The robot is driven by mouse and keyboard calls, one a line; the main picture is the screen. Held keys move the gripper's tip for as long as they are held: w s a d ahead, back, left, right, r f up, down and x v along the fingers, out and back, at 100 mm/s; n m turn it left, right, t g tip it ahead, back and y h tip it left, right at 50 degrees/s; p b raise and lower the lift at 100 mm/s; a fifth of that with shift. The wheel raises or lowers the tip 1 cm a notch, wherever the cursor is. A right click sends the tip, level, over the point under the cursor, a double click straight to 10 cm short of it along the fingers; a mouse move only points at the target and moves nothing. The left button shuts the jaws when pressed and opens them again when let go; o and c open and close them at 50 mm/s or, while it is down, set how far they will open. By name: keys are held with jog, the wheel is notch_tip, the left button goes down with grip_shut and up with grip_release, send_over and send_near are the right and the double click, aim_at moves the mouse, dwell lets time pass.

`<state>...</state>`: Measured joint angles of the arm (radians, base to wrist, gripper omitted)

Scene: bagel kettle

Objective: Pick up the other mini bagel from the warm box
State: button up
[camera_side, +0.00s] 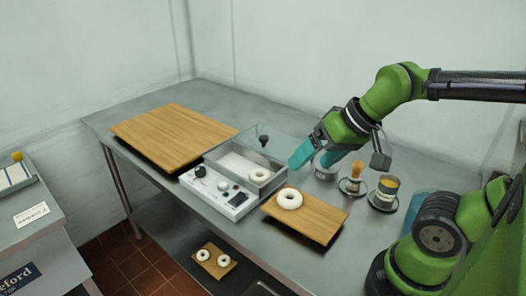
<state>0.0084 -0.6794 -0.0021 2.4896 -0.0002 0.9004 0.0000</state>
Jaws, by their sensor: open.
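The warm box (221,186) is a grey-white unit with knobs on its front and a clear upper part. One pale mini bagel (259,174) lies inside it, toward the right end. A second, larger-looking pale bagel (289,198) lies on a small wooden board (318,222) to the right of the box. My gripper (315,158) has teal fingers and hangs above the table, right of the box and behind the board. It is open and apart from both bagels. The gap between its fingers holds nothing that I can see.
A large wooden board (174,136) lies at the table's left. A shaving-type brush (355,176) and a jar (386,188) stand on dishes at the right. A metal cup (326,172) stands under my gripper. Two bagels (203,255) lie on a lower-shelf board.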

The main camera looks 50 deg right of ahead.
jog(key=w+d+f+n+g+h, duration=0.15)
jog(key=w+d+g, duration=0.3)
jog(key=w, duration=0.85)
jog(key=n+g, duration=0.2)
jog(key=n, duration=0.6)
send_over(260, 171)
jog(key=s+a, duration=0.1)
jog(key=a, duration=0.1)
notch_tip(260, 171, down, 4)
jog(key=shift+h, duration=0.25)
jog(key=f, duration=1)
jog(key=shift+d+f, duration=0.25)
jog(key=shift+f, duration=0.1)
jog(key=shift+d+f, duration=0.15)
jog(key=shift+f, duration=2.5)
jog(key=c, duration=0.8)
